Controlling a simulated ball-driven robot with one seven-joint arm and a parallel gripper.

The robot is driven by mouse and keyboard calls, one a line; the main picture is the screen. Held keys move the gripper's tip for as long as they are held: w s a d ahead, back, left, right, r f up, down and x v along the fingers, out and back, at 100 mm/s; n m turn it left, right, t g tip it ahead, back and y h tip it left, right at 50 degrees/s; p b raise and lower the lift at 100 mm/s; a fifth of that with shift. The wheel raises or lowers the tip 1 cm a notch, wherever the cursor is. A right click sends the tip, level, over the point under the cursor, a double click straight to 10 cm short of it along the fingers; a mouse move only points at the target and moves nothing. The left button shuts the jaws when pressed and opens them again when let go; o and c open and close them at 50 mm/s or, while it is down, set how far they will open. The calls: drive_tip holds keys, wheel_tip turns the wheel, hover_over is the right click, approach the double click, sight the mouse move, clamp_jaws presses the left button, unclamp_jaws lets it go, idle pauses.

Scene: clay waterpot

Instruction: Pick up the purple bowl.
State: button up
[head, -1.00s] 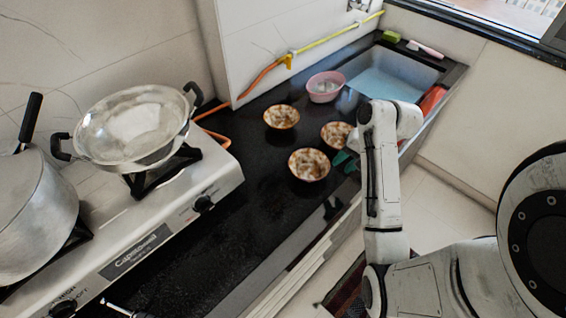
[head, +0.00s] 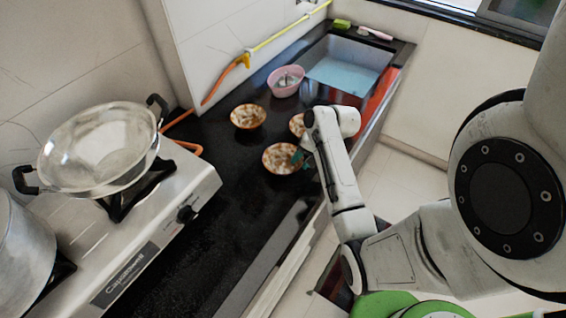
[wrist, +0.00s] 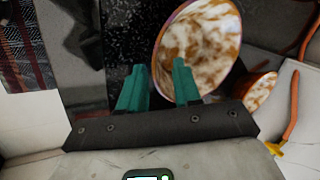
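A pink-purple bowl (head: 286,84) with something greyish inside stands on the black counter beside the sink in the head view. Three patterned brown-and-white bowls stand nearer: one at the left (head: 248,117), one partly behind my arm (head: 297,124), and the nearest (head: 280,158). The wrist view shows a large patterned bowl (wrist: 205,45) with a purplish rim, and a smaller one (wrist: 259,91) at right. My gripper's teal fingers (wrist: 156,82) are apart, with the large bowl's rim edge between them; contact is unclear. In the head view my gripper (head: 298,158) is at the nearest bowl's right side.
A stove (head: 150,220) with a steel wok (head: 98,150) and a pot (head: 22,255) is at the left. The sink (head: 345,70) is at the back. An orange-yellow hose (head: 270,48) runs along the wall. The counter's front left (head: 200,245) is clear.

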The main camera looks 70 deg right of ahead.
drive_tip(key=shift+x, duration=1.05)
clamp_jaws()
drive_tip(key=shift+d, duration=0.1)
